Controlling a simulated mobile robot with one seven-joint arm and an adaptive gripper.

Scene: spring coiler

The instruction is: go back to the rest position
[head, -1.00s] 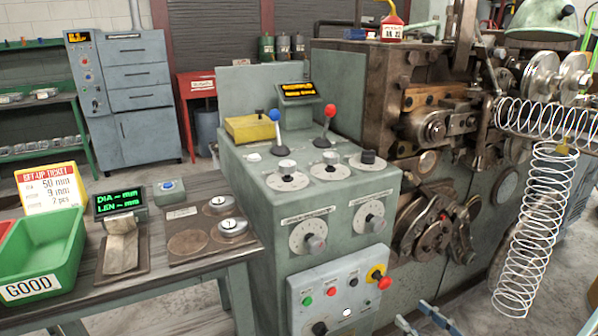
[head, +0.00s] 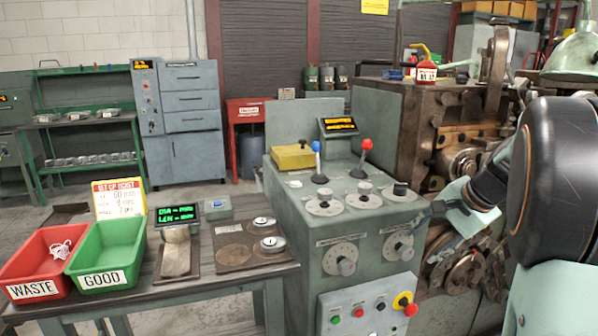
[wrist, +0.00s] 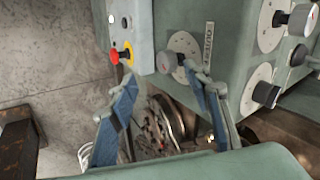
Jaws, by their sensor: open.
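My gripper (head: 430,212) shows in the head view in front of the coiler's side, just right of the control cabinet (head: 345,215). My dark, rounded arm link fills the right edge there. In the wrist view my gripper (wrist: 164,76) has its two blue-padded fingers spread apart, with nothing held between them. A dial knob (wrist: 167,62) of the cabinet appears between the fingertips in that view; I cannot tell the exact gap, and no grip on it shows.
The coiler (head: 465,140) stands close behind my gripper. A red emergency button (head: 410,310) sits on the cabinet's lower panel. A bench at left carries a red WASTE bin (head: 32,290) with coiled wire in it and a green GOOD bin (head: 105,282). Open floor shows in the wrist view (wrist: 50,50).

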